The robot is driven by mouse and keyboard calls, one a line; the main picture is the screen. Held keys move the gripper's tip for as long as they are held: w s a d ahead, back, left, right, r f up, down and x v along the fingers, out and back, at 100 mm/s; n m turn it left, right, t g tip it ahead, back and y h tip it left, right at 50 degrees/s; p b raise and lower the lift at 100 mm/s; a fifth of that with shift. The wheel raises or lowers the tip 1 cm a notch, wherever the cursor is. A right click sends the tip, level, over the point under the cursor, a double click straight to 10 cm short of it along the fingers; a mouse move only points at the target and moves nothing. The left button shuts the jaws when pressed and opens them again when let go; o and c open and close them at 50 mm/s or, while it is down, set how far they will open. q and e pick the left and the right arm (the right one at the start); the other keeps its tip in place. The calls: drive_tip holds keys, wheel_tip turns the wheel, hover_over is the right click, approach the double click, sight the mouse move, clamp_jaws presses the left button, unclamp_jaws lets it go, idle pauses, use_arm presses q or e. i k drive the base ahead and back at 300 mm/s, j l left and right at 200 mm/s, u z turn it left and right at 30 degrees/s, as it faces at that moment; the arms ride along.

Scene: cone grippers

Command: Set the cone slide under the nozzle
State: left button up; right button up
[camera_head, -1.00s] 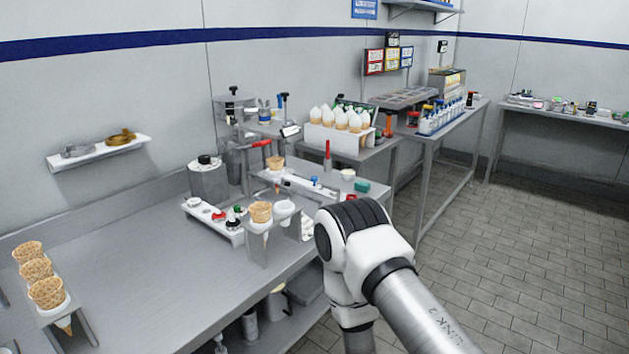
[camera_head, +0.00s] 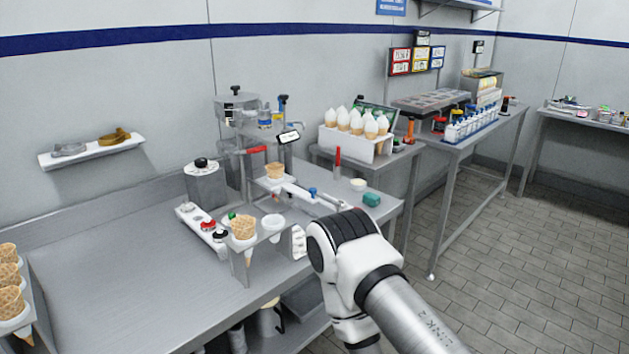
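The soft-serve machine (camera_head: 236,118) stands at the back of the steel counter. It has a red lever (camera_head: 252,150). A waffle cone (camera_head: 275,171) stands upright in the white cone slide (camera_head: 300,192), in front of and slightly right of the machine's column. The nozzle is too small to make out, so I cannot tell how the cone lines up with it. A blue knob (camera_head: 313,190) sits on the slide. My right arm comes in from the lower right, and its joint covers the counter's front right.
A cone stand (camera_head: 262,250) in front holds one waffle cone (camera_head: 243,228) beside a white cup (camera_head: 272,223). A white switch panel (camera_head: 203,232) lies left of it. More cones (camera_head: 10,300) stand at the left edge. The middle counter (camera_head: 130,260) is clear.

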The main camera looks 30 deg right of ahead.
sight(290, 184)
drive_tip(key=l+u, duration=0.4)
drive_tip(key=l, duration=1.15)
